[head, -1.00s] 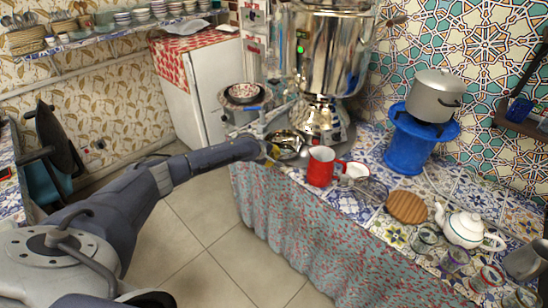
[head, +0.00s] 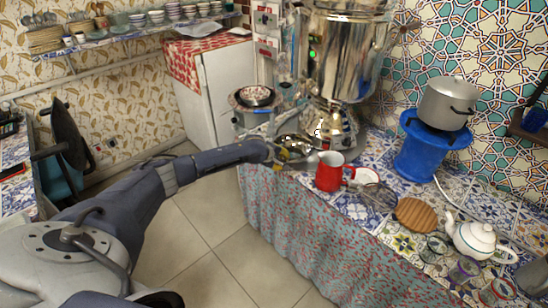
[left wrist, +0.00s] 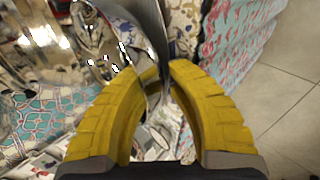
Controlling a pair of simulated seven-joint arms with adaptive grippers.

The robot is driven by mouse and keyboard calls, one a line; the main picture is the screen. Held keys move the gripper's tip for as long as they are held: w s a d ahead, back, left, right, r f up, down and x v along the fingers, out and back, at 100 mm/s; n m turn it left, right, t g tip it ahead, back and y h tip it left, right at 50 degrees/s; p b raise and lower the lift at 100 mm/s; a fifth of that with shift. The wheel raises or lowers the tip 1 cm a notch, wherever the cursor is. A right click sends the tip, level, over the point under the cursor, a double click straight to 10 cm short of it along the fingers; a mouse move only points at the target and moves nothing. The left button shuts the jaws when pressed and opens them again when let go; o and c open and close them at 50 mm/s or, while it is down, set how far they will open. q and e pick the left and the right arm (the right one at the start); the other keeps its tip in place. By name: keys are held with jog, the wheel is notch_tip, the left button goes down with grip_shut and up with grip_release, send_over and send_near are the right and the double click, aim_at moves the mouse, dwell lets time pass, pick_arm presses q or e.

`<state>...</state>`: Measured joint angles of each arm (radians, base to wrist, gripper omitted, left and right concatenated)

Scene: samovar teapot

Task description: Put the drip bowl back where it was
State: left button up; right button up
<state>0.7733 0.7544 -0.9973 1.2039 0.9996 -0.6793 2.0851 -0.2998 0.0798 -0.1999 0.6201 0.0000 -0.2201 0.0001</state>
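The drip bowl (head: 296,141) is a shiny metal bowl at the counter's edge, in front of the foot of the samovar (head: 340,60). My left gripper (head: 284,155) is at the bowl's near left side. In the left wrist view its yellow fingers (left wrist: 166,70) are close together with the thin rim of the bowl (left wrist: 152,30) between them, so it is shut on the rim. The fingers hide part of the bowl. I cannot tell whether the bowl touches the counter. My right gripper is not in view.
A red jug (head: 329,172) stands close to the right of the bowl. A wooden round board (head: 415,215), a white teapot (head: 474,238) and a blue stand (head: 420,150) with a pot (head: 448,103) are farther right. Stacked bowls (head: 255,96) stand behind left.

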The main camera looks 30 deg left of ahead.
pick_arm(q)
jog(key=v, duration=1.1)
jog(key=s+d+f+m+y, duration=0.1)
jog(key=s+f+m, duration=0.2)
jog(key=f, duration=0.9)
jog(key=s+f+m, duration=0.3)
jog(key=f, duration=0.9)
jog(key=s+d+f+m+g, duration=0.2)
jog(key=s+f+m, duration=0.2)
jog(key=s+f, duration=1.05)
jog(key=s+d+f+m+g, duration=0.1)
jog(key=s+d+f+m, duration=0.2)
jog(key=s+f, duration=0.65)
jog(key=s+d+f+m+g, duration=0.25)
jog(key=s+f, duration=0.35)
jog(key=s, duration=0.7)
jog(key=s+d+f+m, duration=0.1)
jog(key=s+d, duration=0.1)
jog(key=s, duration=0.5)
jog(key=s+d+f+m+g, duration=0.1)
jog(key=s+d+f+m, duration=0.1)
jog(key=s, duration=0.6)
jog(key=s+d+f+m+g, duration=0.1)
jog(key=s+d+f, duration=0.1)
jog(key=s+d, duration=0.2)
jog(key=s, duration=0.3)
jog(key=shift+s+d+m, duration=0.2)
jog(key=shift+s+m, duration=0.1)
jog(key=shift+m, duration=0.05)
